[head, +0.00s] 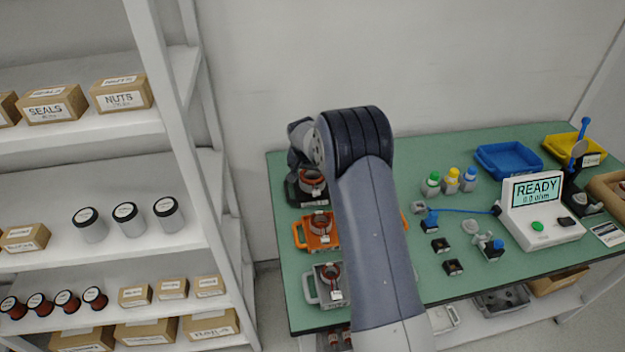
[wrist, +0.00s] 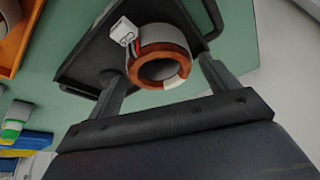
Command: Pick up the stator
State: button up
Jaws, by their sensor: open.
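A stator (wrist: 160,58), a grey ring with copper windings and a white connector, sits on a black tray (wrist: 88,62) in the wrist view. In the head view this stator (head: 312,180) and black tray (head: 292,193) are at the table's far left, partly hidden by my arm. My gripper (wrist: 160,70) is open, with one finger on each side of the stator in the wrist view. Gaps show between the fingers and the ring; whether the fingers reach down beside it I cannot tell. The head view hides the fingers.
An orange tray (head: 301,234) and a grey tray (head: 310,288), each with stators, stand nearer on the green table (head: 400,275). A tester (head: 540,220) reading READY, small bottles (head: 451,181) and a blue bin (head: 508,160) are to the right. A shelf (head: 185,230) stands left.

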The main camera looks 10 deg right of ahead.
aim_at(312, 176)
jog(key=shift+p+x, duration=0.65)
jog(key=shift+x, duration=1.55)
jog(key=shift+c, duration=0.2)
jog(key=c, duration=1.2)
jog(key=shift+r, duration=0.15)
jog(key=shift+c, duration=0.4)
